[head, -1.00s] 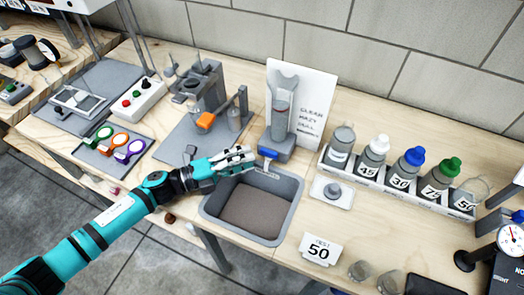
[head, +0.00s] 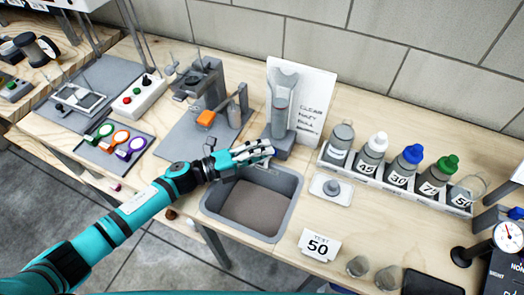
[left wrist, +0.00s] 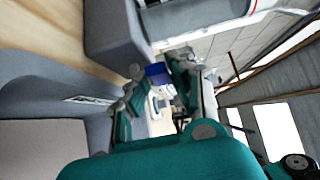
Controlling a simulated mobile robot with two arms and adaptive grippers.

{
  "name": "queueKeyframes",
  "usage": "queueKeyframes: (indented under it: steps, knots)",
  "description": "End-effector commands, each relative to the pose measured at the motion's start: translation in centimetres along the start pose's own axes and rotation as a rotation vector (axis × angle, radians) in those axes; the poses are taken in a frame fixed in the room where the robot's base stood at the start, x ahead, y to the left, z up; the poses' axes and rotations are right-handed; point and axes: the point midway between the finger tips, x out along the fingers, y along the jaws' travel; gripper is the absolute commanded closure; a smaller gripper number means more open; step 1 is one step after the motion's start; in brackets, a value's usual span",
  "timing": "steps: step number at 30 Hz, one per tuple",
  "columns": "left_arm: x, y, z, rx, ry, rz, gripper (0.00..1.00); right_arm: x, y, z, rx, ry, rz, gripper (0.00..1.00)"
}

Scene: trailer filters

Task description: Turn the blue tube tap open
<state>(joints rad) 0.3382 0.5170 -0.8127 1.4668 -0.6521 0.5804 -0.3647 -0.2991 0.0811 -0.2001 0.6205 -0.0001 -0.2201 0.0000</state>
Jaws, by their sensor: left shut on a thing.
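The blue tube tap (left wrist: 156,71) shows in the left wrist view between the fingers of my left gripper (left wrist: 158,88). In the head view my left gripper (head: 267,150) is at the foot of the grey tube stand (head: 281,110), above the back edge of the grey basin, and it covers the tap there. The gripper is shut on the tap. How far the tap is turned cannot be made out. My right gripper is not in view.
The grey basin (head: 292,215) lies below my gripper. A rack (head: 377,174) of bottles and a small white tray (head: 318,191) stand to the right. An orange-handled device (head: 206,119) stands to the left. A white sign (head: 312,105) stands behind the tube.

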Motion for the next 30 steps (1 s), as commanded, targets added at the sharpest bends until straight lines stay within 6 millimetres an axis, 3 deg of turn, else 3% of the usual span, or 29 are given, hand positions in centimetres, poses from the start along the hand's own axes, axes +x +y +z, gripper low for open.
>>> queueKeyframes:
  steps: [14,23,30]
  knots:
    - [-0.1,0.0,-0.2,-0.003,-0.064,0.001,1.00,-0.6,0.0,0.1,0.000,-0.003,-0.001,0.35]
    - [0.1,0.1,-0.8,-0.009,-0.283,-0.001,1.00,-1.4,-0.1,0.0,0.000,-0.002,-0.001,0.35]
    - [0.2,0.4,-1.2,-0.011,-0.509,-0.003,1.00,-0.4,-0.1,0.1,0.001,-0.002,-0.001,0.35]
